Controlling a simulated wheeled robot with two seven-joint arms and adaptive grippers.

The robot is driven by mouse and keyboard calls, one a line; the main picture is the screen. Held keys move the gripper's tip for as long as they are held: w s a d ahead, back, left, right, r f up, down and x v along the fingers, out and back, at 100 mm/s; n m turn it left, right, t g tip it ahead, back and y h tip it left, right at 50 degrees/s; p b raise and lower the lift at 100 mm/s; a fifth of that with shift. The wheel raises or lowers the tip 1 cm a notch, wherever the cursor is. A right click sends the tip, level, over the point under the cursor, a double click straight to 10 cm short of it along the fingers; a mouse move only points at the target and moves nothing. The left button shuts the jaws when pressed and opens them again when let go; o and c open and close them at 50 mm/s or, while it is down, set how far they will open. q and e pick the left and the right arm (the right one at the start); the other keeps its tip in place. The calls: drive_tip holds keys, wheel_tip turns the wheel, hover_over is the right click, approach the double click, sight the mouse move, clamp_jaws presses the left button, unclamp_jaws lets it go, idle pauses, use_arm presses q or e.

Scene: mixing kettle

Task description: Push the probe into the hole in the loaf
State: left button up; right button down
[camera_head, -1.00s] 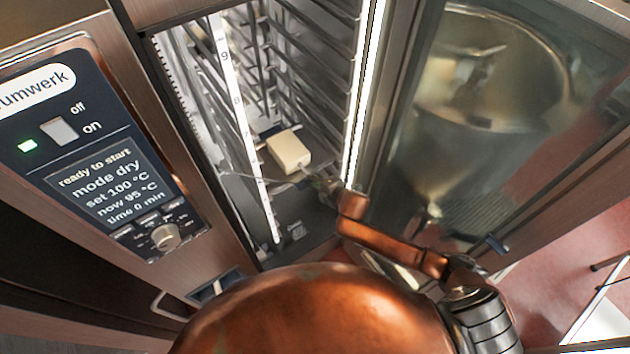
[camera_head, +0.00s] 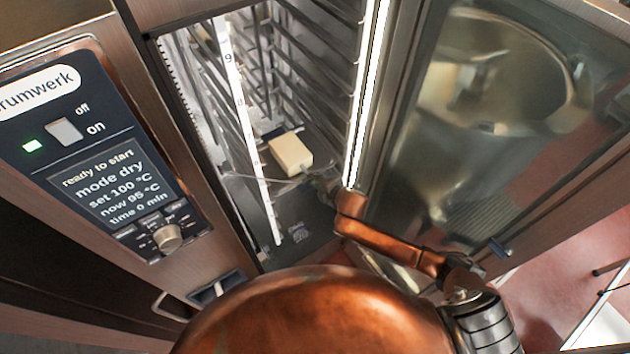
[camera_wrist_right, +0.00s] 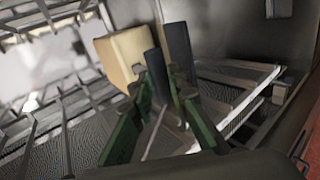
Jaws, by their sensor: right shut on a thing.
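The loaf (camera_head: 291,153), a pale cream block, sits inside the open oven in the head view. It also shows in the right wrist view (camera_wrist_right: 123,54), just left of the fingertips. My right gripper (camera_head: 323,185) reaches into the oven at the loaf's lower right, partly hidden by its own wrist. In the right wrist view its dark fingertips (camera_wrist_right: 166,62) are close together beside the loaf, shut on the probe. The probe is mostly hidden between the fingers, and its tip cannot be made out. The hole in the loaf is not visible. My left gripper is not in view.
Wire rack rails (camera_head: 318,75) line the oven's sides. A bright light strip (camera_head: 366,90) runs down the opening's right edge, close to my right arm. The glass door (camera_head: 480,120) stands open on the right. The control panel (camera_head: 100,150) is on the left.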

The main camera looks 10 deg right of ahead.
drive_tip(key=shift+w+a, duration=0.2)
drive_tip(key=shift+w, duration=0.45)
idle(0.3)
drive_tip(key=c, duration=1.8)
unclamp_jaws()
drive_tip(key=shift+o, duration=0.2)
drive_tip(key=o, duration=0.5)
drive_tip(key=shift+c, duration=0.2)
drive_tip(key=shift+r, duration=0.1)
drive_tip(key=shift+r+p, duration=3.45)
drive_tip(key=shift+p, duration=0.25)
drive_tip(key=shift+f, duration=0.1)
